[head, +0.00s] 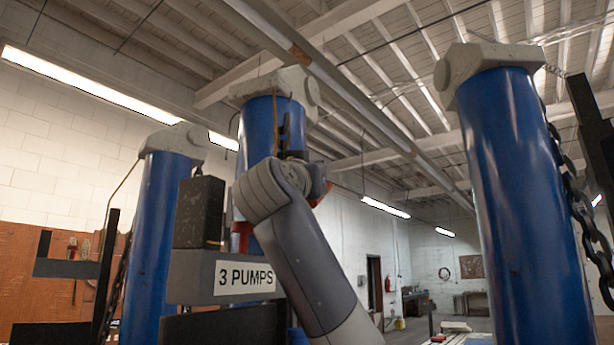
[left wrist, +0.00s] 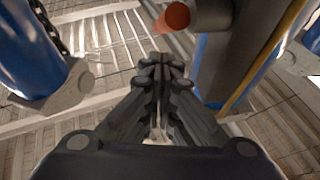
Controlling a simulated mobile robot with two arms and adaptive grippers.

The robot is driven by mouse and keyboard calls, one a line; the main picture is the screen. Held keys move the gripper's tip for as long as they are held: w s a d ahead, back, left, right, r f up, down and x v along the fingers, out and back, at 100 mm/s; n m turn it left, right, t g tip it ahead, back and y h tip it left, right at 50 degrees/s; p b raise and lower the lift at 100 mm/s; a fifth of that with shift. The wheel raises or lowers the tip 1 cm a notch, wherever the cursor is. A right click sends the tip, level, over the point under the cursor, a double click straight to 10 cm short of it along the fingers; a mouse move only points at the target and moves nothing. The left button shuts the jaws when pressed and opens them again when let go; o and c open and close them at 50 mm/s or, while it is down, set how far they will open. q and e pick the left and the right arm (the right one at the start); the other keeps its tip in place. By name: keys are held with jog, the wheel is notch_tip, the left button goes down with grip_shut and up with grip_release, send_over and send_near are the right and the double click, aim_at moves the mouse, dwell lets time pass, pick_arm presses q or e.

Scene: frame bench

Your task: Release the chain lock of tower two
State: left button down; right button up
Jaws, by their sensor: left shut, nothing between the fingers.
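Three blue towers with pale grey caps stand in the head view: one at left (head: 155,240), one in the middle (head: 257,125) and one at right (head: 525,200). I see no tower numbers. Dark chains hang beside the left tower (head: 118,275) and right tower (head: 575,200). My left arm crosses in front of the middle tower and hides much of it. My left gripper (left wrist: 167,65) is shut and empty in the left wrist view, pointing up toward the ceiling. A blue tower (left wrist: 215,75) with a yellow cable is to its right.
A grey box labelled "3 PUMPS" (head: 225,277) with a dark block (head: 199,212) on top stands left of my arm. An orange-red cylinder (left wrist: 172,17) shows beyond the fingertips. A dark bar (head: 595,130) juts in at far right. The space between the middle and right towers looks open.

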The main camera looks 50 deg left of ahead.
pick_arm(q)
jog(key=shift+v, duration=3)
